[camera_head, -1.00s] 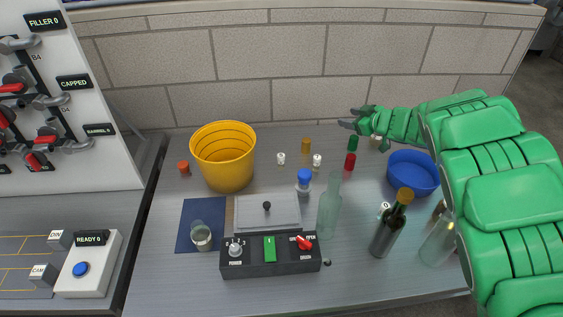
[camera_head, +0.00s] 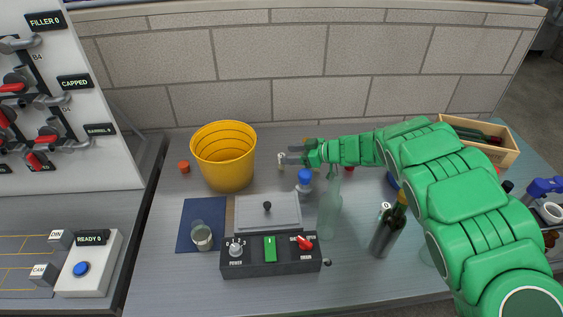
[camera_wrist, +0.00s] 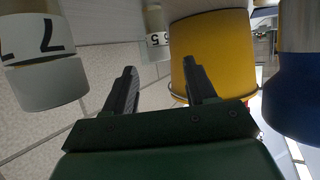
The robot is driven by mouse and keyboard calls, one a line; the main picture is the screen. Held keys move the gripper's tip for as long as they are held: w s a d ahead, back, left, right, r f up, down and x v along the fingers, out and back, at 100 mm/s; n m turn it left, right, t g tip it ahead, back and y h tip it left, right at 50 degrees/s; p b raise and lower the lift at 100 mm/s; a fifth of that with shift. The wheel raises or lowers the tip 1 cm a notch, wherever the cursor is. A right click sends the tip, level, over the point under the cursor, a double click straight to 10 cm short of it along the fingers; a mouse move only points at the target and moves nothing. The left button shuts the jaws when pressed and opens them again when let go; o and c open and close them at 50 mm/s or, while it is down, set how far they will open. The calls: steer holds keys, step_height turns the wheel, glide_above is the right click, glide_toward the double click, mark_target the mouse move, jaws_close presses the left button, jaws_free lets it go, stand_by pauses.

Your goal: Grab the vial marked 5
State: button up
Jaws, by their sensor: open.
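The vial marked 5 (camera_wrist: 157,40) shows in the wrist view as a small pale vial with a black 5 on a white band. It is beyond my fingertips, in line with the gap between them. In the head view a small white vial (camera_head: 281,161) stands upright just left of my fingertips and appears to be the same one. My gripper (camera_head: 290,156) is open and empty, reaching left low over the bench; its two dark fingers also show in the wrist view (camera_wrist: 159,72). The fingers are not around the vial.
A vial marked 7 (camera_wrist: 40,50) is close on the left in the wrist view. A yellow bucket (camera_head: 225,165) stands left of the vial. A blue-capped bottle (camera_head: 304,180) stands near my gripper's front side. A green glass bottle (camera_head: 329,212) and dark bottle (camera_head: 385,235) stand nearer.

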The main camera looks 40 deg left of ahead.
steer(key=shift+f+x, duration=0.15)
steer(key=shift+x, duration=1)
steer(key=shift+f+x, duration=0.15)
steer(key=shift+x, duration=1)
steer(key=shift+d, duration=0.15)
steer(key=shift+c, duration=0.2)
steer(key=c, duration=1)
